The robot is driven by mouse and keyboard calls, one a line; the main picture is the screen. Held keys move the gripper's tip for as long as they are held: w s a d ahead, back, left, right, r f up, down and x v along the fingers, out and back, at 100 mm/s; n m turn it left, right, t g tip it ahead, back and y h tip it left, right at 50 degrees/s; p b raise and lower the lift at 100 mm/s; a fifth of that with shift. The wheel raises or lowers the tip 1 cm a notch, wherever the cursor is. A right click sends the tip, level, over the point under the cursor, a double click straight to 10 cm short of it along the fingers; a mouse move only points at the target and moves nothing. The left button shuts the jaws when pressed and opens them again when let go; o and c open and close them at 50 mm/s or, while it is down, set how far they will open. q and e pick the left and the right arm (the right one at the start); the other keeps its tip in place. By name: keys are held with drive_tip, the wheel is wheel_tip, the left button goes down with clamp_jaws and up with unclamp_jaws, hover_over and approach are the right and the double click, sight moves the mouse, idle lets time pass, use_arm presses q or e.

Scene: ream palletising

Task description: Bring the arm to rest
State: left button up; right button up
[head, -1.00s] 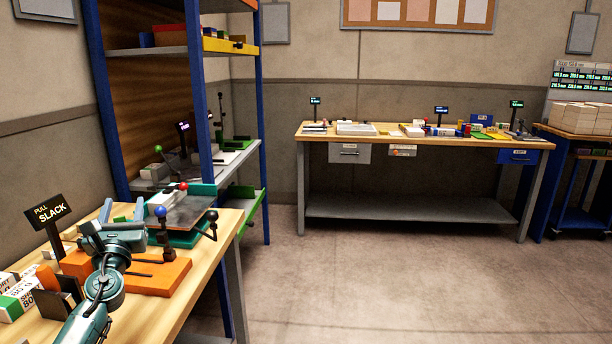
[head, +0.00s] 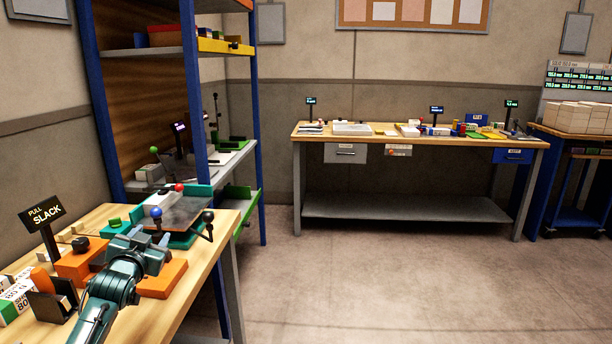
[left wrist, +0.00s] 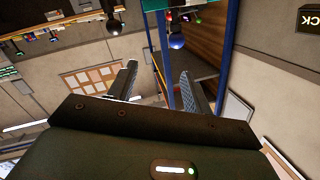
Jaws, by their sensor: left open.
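My left arm comes in from the lower left in the head view. Its gripper (head: 158,252) is above the orange block fixture (head: 163,279) on the near left bench (head: 190,302). In the left wrist view the two fingers of the left gripper (left wrist: 157,85) stand wide apart with nothing between them. That view is tilted and looks past the fingers to the shelf rack and the wall. My right gripper is not in either view.
A teal fixture with a grey plate (head: 175,214) and ball-topped levers stands behind the gripper. A sign reading "PULL SLACK" (head: 41,212) stands at the left. A blue-framed rack (head: 194,100) rises behind. A long workbench (head: 420,141) stands at the back. The floor (head: 390,270) is clear.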

use_arm(q)
drive_tip(key=s+d+f+g+h, duration=0.1)
drive_tip(key=s+d+f, duration=0.3)
drive_tip(key=f, duration=0.2)
drive_tip(key=s+d+f+g+h, duration=0.1)
drive_tip(key=s+d+f, duration=0.25)
drive_tip(key=f, duration=0.35)
drive_tip(key=s+d+f+g+h, duration=0.1)
drive_tip(key=s+d+f, duration=0.3)
drive_tip(key=s, duration=0.6)
drive_tip(key=s+d+f+g+h, duration=0.1)
drive_tip(key=s+d+f, duration=0.4)
drive_tip(key=s, duration=0.6)
drive_tip(key=s+d+f+g+h, duration=0.1)
drive_tip(key=s+d+f, duration=0.3)
drive_tip(key=s, duration=0.7)
drive_tip(key=shift+d+f+g+h, duration=0.3)
drive_tip(key=shift+d+g, duration=0.25)
drive_tip(key=shift+g, duration=0.25)
